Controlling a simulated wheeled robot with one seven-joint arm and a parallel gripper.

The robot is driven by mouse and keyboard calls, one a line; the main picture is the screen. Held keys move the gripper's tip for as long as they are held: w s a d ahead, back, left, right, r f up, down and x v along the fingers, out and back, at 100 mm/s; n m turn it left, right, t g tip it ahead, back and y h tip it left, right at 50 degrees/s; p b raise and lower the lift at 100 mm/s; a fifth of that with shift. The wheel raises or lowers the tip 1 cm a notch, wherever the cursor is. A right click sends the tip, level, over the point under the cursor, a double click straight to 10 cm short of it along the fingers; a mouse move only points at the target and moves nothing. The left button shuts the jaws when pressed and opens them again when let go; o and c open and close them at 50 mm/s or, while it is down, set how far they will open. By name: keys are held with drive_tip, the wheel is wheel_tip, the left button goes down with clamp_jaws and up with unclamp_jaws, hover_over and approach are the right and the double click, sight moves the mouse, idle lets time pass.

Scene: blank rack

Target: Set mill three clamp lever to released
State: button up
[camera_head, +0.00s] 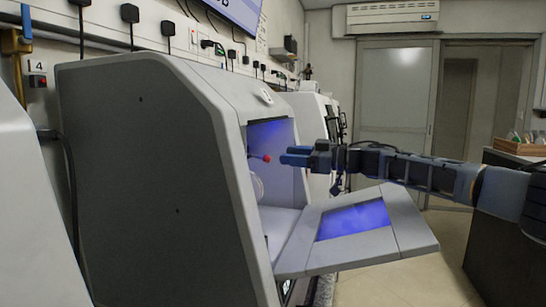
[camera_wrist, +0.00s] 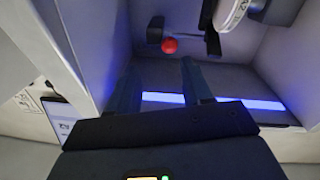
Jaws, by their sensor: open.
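The mill (camera_head: 140,150) is a grey and black cabinet with its front door (camera_head: 300,245) folded down. Inside its lit opening is the clamp lever, a dark arm with a red ball knob (camera_head: 267,158). In the wrist view the red knob (camera_wrist: 169,45) shows ahead of and slightly left of the fingertips. My gripper (camera_head: 283,155) is in front of the opening, a short way right of the knob in the head view. Its two fingers (camera_wrist: 158,78) are apart, with nothing between them. They appear apart from the knob. The lever's base is partly hidden.
The lowered door lies below my arm. A white round spindle part (camera_wrist: 230,12) is at the upper right inside the mill. Another machine (camera_head: 315,115) stands behind. A dark bench (camera_head: 510,225) is at the right, with floor between.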

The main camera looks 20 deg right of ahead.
sight(262, 158)
drive_tip(key=shift+g+y, duration=0.3)
drive_tip(key=shift+g, duration=0.1)
drive_tip(key=shift+s+a+f+x, duration=0.1)
drive_tip(key=shift+f+x, duration=0.1)
drive_tip(key=shift+x, duration=1.25)
drive_tip(key=shift+s+a+f+x, duration=0.1)
drive_tip(key=shift+s+f+x, duration=0.05)
drive_tip(key=shift+x, duration=1.35)
drive_tip(key=shift+s+a+f+x, duration=0.1)
drive_tip(key=shift+f+x, duration=0.1)
drive_tip(key=shift+x, duration=1.25)
drive_tip(key=shift+c, duration=0.2)
clamp_jaws()
